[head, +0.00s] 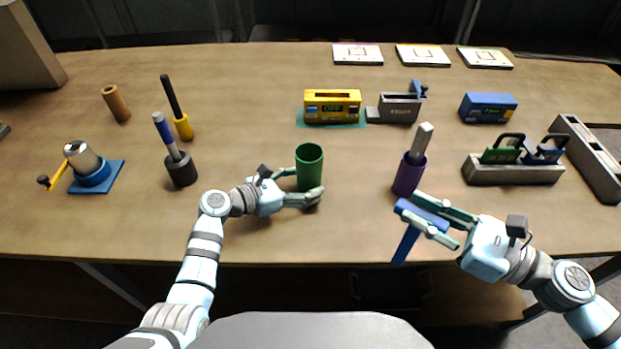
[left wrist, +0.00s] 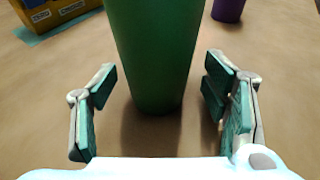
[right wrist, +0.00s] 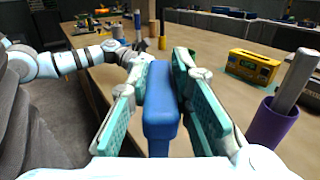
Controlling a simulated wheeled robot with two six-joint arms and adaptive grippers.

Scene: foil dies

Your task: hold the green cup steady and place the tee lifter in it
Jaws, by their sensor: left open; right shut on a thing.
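The green cup (head: 309,165) stands upright on the table in the head view, its mouth open and empty as far as I can see. My left gripper (head: 307,188) is open around the cup's lower part. In the left wrist view the cup (left wrist: 157,50) stands between the fingers, with gaps at both sides. The blue tee lifter (head: 406,244) is T-shaped. My right gripper (head: 420,213) is shut on its crossbar, and its stem hangs down near the table's front edge, right of the cup. The right wrist view shows the blue bar (right wrist: 161,115) between the fingers.
A yellow box (head: 332,105) sits behind the green cup. A dark holder (head: 181,170) with a blue-handled tool stands to the left. The table between the two cups is clear.

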